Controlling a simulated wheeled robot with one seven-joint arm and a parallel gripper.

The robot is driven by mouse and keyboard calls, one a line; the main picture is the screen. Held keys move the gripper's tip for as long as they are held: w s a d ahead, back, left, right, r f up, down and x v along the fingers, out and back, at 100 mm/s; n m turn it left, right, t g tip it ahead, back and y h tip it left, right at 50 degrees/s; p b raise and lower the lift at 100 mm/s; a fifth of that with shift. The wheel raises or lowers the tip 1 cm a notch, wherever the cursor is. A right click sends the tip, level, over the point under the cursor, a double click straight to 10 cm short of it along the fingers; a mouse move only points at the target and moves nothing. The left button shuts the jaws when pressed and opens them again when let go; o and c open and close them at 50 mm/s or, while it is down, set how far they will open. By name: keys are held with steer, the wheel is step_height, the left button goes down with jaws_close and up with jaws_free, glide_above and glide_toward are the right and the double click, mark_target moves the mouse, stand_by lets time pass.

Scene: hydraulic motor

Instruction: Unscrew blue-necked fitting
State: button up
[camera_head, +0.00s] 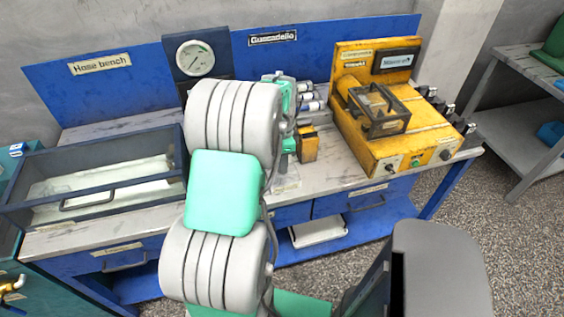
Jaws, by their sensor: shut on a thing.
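Several silver, cylinder-shaped fittings (314,106) with dark blue parts lie side by side at the back of the bench, just right of my arm. They are small here, and I cannot tell which one is the blue-necked fitting. My arm stands in front of the middle of the bench. Green and grey parts, which look like my wrist, show past its right edge, close to the fittings. The jaws are hidden behind my arm, and so is whatever they touch. A small yellow and black block (307,143) stands just below the fittings.
A yellow test unit (400,146) with a black-framed part on top fills the bench's right side. A blue-framed clear box (95,185) takes up the left. A round gauge (195,58) stands at the back. A grey shelf (530,125) is far right.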

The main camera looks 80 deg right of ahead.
jaws_close()
steer(key=n, duration=0.4)
steer(key=shift+r+n, duration=0.1)
steer(key=shift+n, duration=0.7)
steer(key=n, duration=0.2)
steer(key=shift+n+p, duration=0.3)
steer(key=shift+n, duration=0.1)
steer(key=n, duration=0.3)
steer(key=n, duration=0.3)
steer(key=shift+r+n, duration=0.1)
steer(key=shift+n, duration=1.3)
